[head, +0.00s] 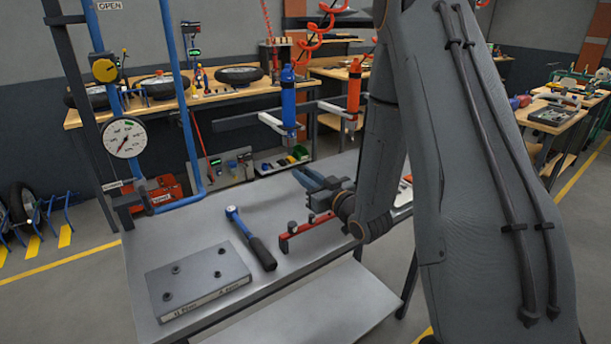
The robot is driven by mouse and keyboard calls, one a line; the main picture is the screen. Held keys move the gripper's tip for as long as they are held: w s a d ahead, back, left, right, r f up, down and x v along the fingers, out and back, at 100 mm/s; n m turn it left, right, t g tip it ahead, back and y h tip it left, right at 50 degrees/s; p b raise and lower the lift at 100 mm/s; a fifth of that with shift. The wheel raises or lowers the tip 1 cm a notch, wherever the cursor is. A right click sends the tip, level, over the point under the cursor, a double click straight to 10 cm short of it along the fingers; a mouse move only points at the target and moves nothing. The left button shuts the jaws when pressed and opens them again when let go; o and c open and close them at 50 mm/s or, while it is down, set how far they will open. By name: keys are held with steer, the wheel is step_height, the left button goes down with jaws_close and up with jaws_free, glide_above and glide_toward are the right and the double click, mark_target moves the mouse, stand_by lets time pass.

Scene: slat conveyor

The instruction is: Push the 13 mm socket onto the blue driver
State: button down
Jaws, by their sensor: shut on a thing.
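The blue driver (288,98) hangs upright from a red coiled hose at a bracket above the grey bench, its tip pointing down. My gripper (308,179) is below the driver and a little to its right, apart from it, with its fingers pointing left. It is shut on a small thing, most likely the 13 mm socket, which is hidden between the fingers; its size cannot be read. A red socket rail (307,229) with a few small sockets lies on the bench just in front of my gripper.
An orange driver (354,88) hangs right of the blue one. A ratchet wrench (252,240) and a grey plate with bolts (198,281) lie on the bench (195,232). A blue pipe frame with a gauge (124,137) stands at left. Small bins (280,162) sit behind.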

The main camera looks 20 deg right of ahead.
steer(key=shift+r+x, duration=0.25)
steer(key=shift+x, duration=0.7)
steer(key=shift+r+x, duration=0.2)
steer(key=shift+x, duration=0.8)
steer(key=shift+r+x, duration=0.25)
steer(key=shift+x, duration=0.7)
steer(key=shift+s, duration=0.1)
steer(key=shift+r+p, duration=0.35)
steer(key=shift+r, duration=0.5)
steer(key=c, duration=1.2)
jaws_free()
steer(key=shift+o, duration=0.2)
